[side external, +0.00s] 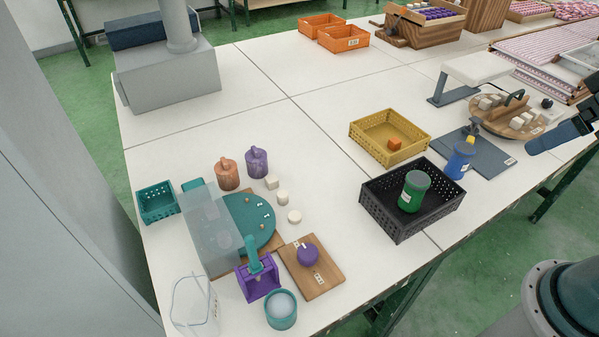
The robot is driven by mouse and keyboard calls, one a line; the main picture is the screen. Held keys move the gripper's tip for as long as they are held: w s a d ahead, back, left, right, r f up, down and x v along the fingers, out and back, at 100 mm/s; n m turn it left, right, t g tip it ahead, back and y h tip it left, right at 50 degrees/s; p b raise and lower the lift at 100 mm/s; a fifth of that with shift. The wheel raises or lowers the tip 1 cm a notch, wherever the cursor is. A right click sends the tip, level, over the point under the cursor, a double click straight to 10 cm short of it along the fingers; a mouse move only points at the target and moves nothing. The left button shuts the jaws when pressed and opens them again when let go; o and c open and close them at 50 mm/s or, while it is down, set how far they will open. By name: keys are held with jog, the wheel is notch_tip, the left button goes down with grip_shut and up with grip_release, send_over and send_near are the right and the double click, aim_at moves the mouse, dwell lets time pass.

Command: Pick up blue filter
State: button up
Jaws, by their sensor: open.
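A blue cylinder (459,161) with a yellow part at its top stands near the front of a dark grey mat, just right of the black crate; it is the only small blue item that could be the blue filter. My gripper (535,146) is at the right edge, at the end of the dark arm, to the right of the blue cylinder and apart from it. It is open, with nothing seen in it; its fingers are small and hard to make out.
A black crate (400,228) holds a green canister (414,190). Behind it a yellow crate (375,151) holds an orange block (394,145). A wooden round board (505,122) with pale pieces and a white-topped stand (478,68) are close behind the mat.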

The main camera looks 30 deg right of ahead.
jog(key=m+g, duration=0.6)
jog(key=m, duration=1.1)
send_over(466, 147)
notch_tip(466, 147, down, 18)
jog(key=shift+r, duration=0.25)
jog(key=shift+f, duration=4.3)
jog(key=shift+f, duration=0.15)
